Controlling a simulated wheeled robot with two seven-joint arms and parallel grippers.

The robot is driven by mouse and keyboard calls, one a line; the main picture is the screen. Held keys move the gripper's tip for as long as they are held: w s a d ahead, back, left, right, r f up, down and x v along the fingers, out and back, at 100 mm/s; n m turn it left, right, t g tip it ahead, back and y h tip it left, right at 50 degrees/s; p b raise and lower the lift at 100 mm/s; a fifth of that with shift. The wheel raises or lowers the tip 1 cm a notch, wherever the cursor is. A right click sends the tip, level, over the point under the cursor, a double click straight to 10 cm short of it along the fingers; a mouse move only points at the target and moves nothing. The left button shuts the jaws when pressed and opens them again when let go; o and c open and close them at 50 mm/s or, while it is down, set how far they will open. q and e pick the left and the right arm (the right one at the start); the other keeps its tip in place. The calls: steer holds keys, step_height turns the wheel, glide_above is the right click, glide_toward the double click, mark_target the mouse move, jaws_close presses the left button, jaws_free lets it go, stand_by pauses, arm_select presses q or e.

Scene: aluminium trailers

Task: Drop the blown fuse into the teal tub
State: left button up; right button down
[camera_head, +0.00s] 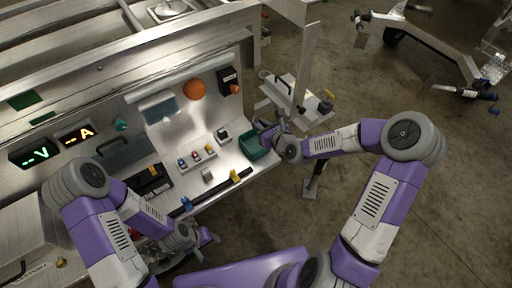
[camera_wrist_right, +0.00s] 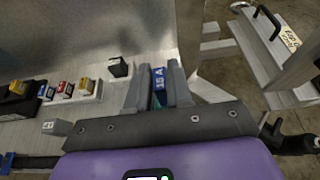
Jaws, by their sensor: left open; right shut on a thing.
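A blue fuse marked 15 A (camera_wrist_right: 159,78) is pinched between the fingers of my right gripper (camera_wrist_right: 158,88) in the right wrist view. Whether its element is blown cannot be seen. The teal tub (camera_head: 254,148) sits at the right end of the metal panel in the head view. My right gripper (camera_head: 268,130) is at the tub's upper right side, close over it; the exact height is unclear. The tub is mostly hidden in the wrist view. My left gripper (camera_head: 207,239) is open and empty near the panel's front edge.
A fuse block with several coloured fuses (camera_head: 196,156) stands left of the tub, with a small black-fronted block (camera_head: 222,135) nearer it. A metal post (camera_head: 304,65) and step (camera_head: 300,105) rise on the right.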

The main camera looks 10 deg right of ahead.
steer(key=c, duration=0.9)
jaws_free()
steer(key=shift+c, duration=0.2)
steer(key=p+v, duration=0.2)
steer(key=v, duration=0.5)
steer(key=shift+s+r+p, duration=0.2)
steer(key=shift+s+p, duration=0.05)
steer(key=shift+p, duration=0.15)
steer(key=shift+d, duration=0.1)
